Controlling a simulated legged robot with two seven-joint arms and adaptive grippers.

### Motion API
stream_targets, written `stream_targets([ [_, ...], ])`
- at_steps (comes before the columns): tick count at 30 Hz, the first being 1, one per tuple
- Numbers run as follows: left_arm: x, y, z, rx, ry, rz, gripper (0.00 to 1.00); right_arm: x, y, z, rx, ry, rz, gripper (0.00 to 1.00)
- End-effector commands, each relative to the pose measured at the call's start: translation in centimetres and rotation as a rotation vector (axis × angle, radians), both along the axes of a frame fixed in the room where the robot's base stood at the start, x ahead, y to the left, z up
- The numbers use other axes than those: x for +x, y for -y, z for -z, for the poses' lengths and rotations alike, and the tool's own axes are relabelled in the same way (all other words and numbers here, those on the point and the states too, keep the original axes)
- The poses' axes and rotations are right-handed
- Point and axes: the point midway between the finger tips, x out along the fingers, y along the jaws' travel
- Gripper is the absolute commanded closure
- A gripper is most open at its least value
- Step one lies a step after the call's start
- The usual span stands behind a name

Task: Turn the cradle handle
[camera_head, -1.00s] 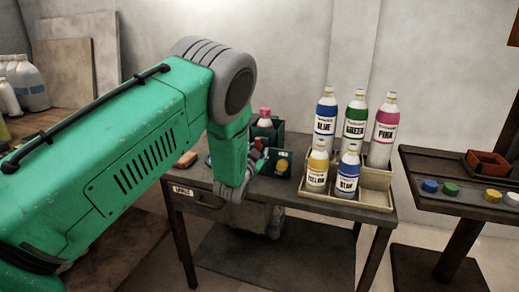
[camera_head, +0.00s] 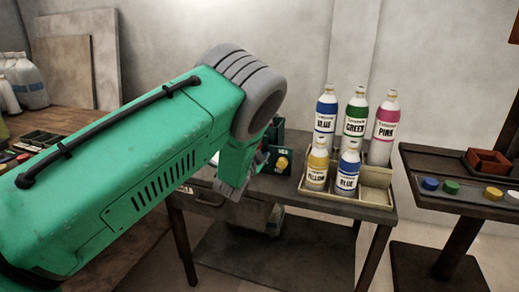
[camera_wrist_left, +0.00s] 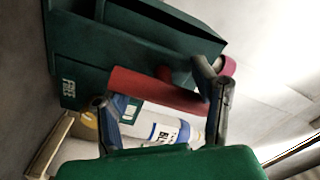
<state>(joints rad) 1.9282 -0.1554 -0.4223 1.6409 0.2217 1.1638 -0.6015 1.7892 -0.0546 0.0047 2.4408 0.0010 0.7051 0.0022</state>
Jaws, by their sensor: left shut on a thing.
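The red cradle handle (camera_wrist_left: 155,88) is a bar crossing between my left gripper's dark fingers (camera_wrist_left: 160,96). That gripper is shut on the handle. In the head view my left gripper (camera_head: 261,158) is at the cradle's left side, mostly hidden by my green arm, which also covers the handle.
A tray (camera_head: 335,200) right of the cradle holds several bottles, including a pink one (camera_head: 385,128) and a front blue one (camera_head: 347,175). A side stand (camera_head: 450,202) carries coloured buttons and a brown box (camera_head: 488,163).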

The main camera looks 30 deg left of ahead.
Motion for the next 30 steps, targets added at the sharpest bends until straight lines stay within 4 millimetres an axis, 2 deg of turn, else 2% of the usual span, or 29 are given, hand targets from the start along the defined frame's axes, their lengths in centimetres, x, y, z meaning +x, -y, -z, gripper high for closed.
stream_targets([
  [1, -0.3, -0.2, 0.5, 0.038, -0.023, 0.0, 0.75, 0.0, 0.0, 0.0, 0.0, 0.0, 0.0, 0.6],
  [7, -0.3, -0.2, 0.5, 0.038, -0.022, 0.0, 0.75, 0.0, 0.0, 0.0, 0.0, 0.0, 0.0, 0.6],
  [8, -0.3, -0.2, 0.5, 0.038, -0.022, -0.001, 0.39, 0.0, 0.0, 0.0, 0.0, 0.0, 0.0, 0.6],
  [9, -0.4, -0.3, 0.5, 0.038, -0.022, -0.001, 0.26, 0.0, 0.0, 0.0, 0.0, 0.0, 0.0, 0.6],
  [20, -0.6, -0.1, 0.3, 0.029, -0.014, -0.001, 0.26, -0.2, 0.0, -0.1, 0.0, 0.003, 0.0, 0.6],
  [23, -1.8, 0.3, 0.3, 0.028, -0.016, 0.0, 0.26, -0.2, 0.0, -0.1, 0.0, 0.003, 0.0, 0.6],
  [30, -6.8, 1.4, 0.4, 0.031, -0.018, -0.003, 0.26, -0.2, 0.0, -0.1, 0.0, 0.003, 0.0, 0.6],
])
